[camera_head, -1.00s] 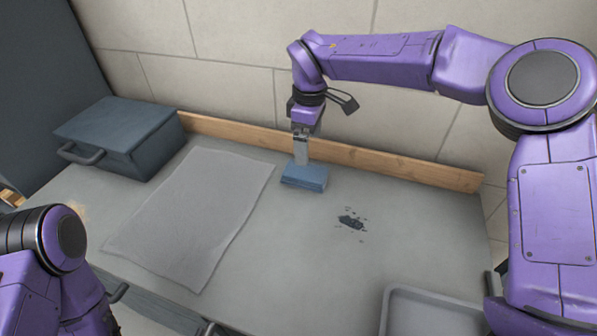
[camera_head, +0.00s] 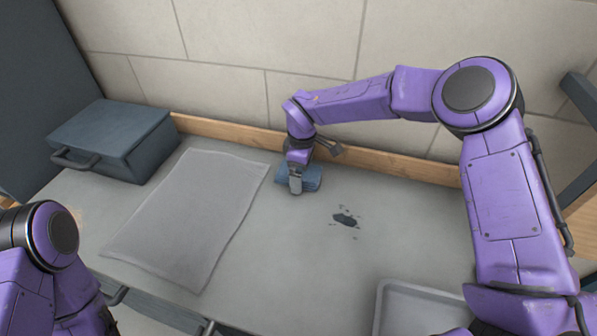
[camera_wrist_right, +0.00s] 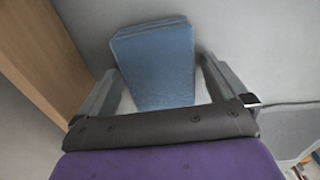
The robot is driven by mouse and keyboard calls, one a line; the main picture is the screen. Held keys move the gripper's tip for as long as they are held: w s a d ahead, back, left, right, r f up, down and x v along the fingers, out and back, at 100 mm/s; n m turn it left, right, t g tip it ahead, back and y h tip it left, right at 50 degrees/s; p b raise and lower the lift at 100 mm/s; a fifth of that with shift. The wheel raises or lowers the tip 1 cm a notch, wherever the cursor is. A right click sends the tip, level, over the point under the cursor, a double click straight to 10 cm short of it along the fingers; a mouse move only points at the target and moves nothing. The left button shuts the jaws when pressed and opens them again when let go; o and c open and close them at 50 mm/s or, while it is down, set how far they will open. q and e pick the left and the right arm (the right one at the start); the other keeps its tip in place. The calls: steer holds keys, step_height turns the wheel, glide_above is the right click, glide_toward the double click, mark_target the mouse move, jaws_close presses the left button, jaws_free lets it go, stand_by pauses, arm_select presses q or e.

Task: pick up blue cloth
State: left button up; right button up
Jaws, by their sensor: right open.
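The blue cloth (camera_head: 312,178) is a folded pad lying on the grey worktop near the wooden back strip. My right gripper (camera_head: 296,186) is low at the cloth and hides part of it in the head view. In the right wrist view the blue cloth (camera_wrist_right: 158,65) lies between the two open fingers of my right gripper (camera_wrist_right: 155,88), with a gap showing on each side. My left gripper is outside the picture; only part of my left arm shows at the lower left.
A grey sheet (camera_head: 190,215) lies flat left of the cloth. A dark toolbox (camera_head: 115,140) stands at the back left. A dark stain (camera_head: 345,219) marks the worktop to the right. A grey tray (camera_head: 420,296) sits at the front right. The wooden strip (camera_head: 400,166) runs along the wall.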

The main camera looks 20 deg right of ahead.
steer(key=c, duration=1)
